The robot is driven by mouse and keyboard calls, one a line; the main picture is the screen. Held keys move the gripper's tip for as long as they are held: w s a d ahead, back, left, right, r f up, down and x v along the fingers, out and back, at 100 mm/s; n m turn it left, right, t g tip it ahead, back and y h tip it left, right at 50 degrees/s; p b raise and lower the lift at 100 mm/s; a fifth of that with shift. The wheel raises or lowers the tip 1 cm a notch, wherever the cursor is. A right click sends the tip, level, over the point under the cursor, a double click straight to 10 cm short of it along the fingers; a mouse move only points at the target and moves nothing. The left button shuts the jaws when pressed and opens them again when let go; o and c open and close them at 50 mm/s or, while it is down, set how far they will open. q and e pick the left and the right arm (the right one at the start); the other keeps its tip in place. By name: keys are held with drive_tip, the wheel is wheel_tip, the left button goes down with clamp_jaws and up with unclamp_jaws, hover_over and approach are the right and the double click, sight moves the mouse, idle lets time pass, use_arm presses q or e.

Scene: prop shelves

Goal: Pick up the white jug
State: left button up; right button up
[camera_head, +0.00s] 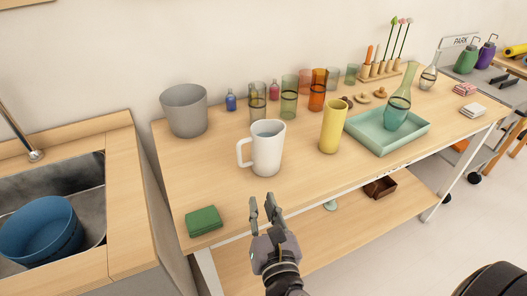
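The white jug (267,150) stands upright on the wooden table, left of its middle, with its handle toward the left. My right gripper (263,204) is in front of the table's front edge, below the jug in the picture. Its fingers point up toward the table and are apart, with nothing between them. It does not touch the jug. My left gripper is not in the picture.
A green block (203,221) lies near the front left edge. A grey bucket (185,110) and several glasses stand behind. The table between jug and front edge is clear.

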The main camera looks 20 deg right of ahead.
drive_tip(key=a+r+n+t, duration=0.1)
drive_tip(key=a+r+n, duration=0.1)
drive_tip(key=n, duration=0.1)
drive_tip(key=p, duration=0.2)
approach(240, 156)
drive_tip(key=w, duration=0.3)
drive_tip(key=w+d+r, duration=0.1)
drive_tip(key=shift+w, duration=0.2)
drive_tip(key=shift+w+d+f, duration=0.15)
drive_tip(key=shift+w+f, duration=0.05)
drive_tip(key=shift+w, duration=0.85)
drive_tip(key=shift+w+d+f, duration=0.1)
drive_tip(key=shift+w+f, duration=0.05)
drive_tip(key=shift+w, duration=0.9)
drive_tip(key=shift+w+d+f, duration=0.15)
drive_tip(key=shift+w+f, duration=0.05)
drive_tip(key=shift+w, duration=0.8)
drive_tip(key=shift+c, duration=0.5)
clamp_jaws()
drive_tip(key=shift+r, duration=0.1)
